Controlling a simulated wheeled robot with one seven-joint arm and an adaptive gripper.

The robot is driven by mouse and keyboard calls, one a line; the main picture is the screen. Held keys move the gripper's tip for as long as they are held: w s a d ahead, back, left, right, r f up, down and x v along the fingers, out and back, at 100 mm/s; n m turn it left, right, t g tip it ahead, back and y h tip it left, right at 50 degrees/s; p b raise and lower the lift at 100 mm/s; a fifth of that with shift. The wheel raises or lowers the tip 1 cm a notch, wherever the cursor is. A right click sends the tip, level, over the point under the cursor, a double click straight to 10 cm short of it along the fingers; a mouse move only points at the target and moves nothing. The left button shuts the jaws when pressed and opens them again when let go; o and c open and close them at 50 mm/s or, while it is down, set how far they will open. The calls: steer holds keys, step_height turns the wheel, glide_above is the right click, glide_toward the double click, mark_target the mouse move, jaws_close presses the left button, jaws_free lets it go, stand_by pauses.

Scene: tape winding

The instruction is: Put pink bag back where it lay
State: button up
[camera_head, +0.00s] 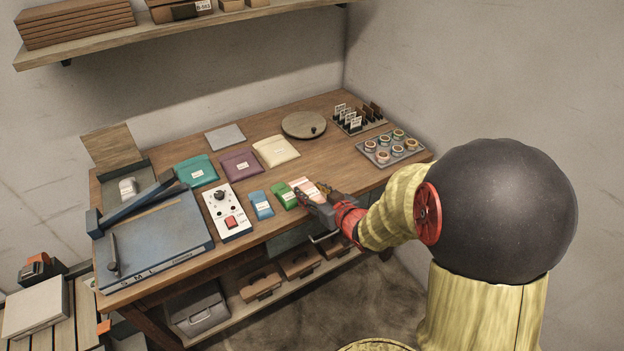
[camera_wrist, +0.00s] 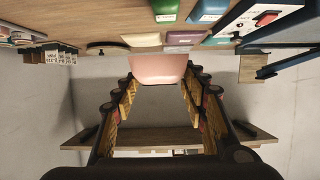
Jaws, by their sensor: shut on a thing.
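The pink bag (camera_head: 304,186) is at the front of the wooden table, just right of a small green bag (camera_head: 284,195). My gripper (camera_head: 319,203) reaches in from the front right and is shut on the pink bag. In the wrist view, the pink bag (camera_wrist: 157,68) sits between the two finger tips of my gripper (camera_wrist: 157,84), its body beyond them. The frames do not clearly show whether the bag rests on the table or hangs just above it.
A blue bag (camera_head: 260,204) and a switch box (camera_head: 228,211) stand left of the green bag. Teal (camera_head: 196,171), purple (camera_head: 240,165) and cream (camera_head: 276,151) bags lie behind. A tray of rolls (camera_head: 393,147) is at right. Bare wood lies behind the pink bag.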

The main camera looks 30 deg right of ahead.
steer(key=w+d+f+b, duration=0.1)
steer(key=w+d+f, duration=0.1)
steer(key=w, duration=0.1)
steer(key=w+d+f+b, duration=0.2)
steer(key=w+f, duration=0.1)
steer(key=w, duration=0.1)
steer(key=w+d+f+b, duration=0.1)
steer(key=w+d+f, duration=0.1)
steer(key=w+f, duration=0.1)
steer(key=shift+w+d+f+b, duration=0.2)
steer(key=shift+w+d+b, duration=0.05)
steer(key=shift+d+b, duration=0.1)
steer(key=shift+w+d+f, duration=0.15)
steer(key=shift+w+f, duration=0.05)
steer(key=shift+f, duration=0.1)
steer(key=shift+w+d+f+b, duration=0.15)
steer(key=shift+f+b, duration=0.2)
steer(key=shift+f, duration=0.55)
steer(key=shift+w+f+b, duration=0.1)
steer(key=shift+f+b, duration=0.25)
steer(key=shift+f, duration=0.55)
steer(key=shift+f, duration=0.15)
steer(key=o, duration=1.2)
steer(key=shift+o, duration=0.4)
